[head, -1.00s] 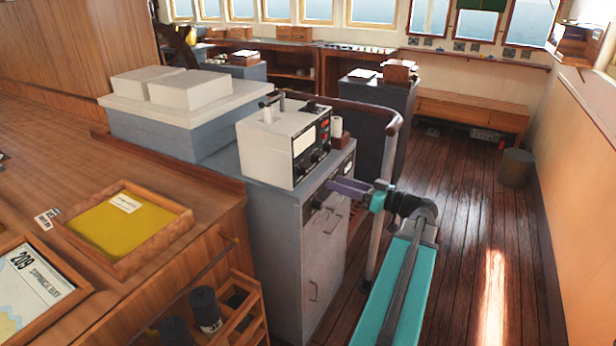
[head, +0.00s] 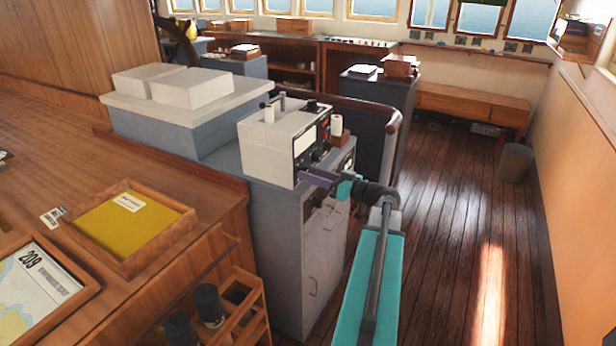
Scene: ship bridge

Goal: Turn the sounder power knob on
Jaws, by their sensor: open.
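The sounder seems to be the white box (head: 272,148) with a dark front panel (head: 308,146) on the grey cabinet. Small dark knobs show on that panel, but I cannot tell which one is the power knob. My gripper (head: 306,175), with purple fingers, is at the lower edge of the panel, over the top of the cabinet front. It is open and seems empty. The fingertips are small in view, and I cannot tell whether they touch the panel. My gripper and wrist hide part of the cabinet's upper front.
The grey cabinet (head: 283,250) stands beside the wooden chart counter (head: 215,215). A curved handrail (head: 390,135) rises behind my wrist. A white roll (head: 336,125) stands beside the sounder. The wooden floor (head: 460,230) to the right is clear, with a bin (head: 515,163) by the wall.

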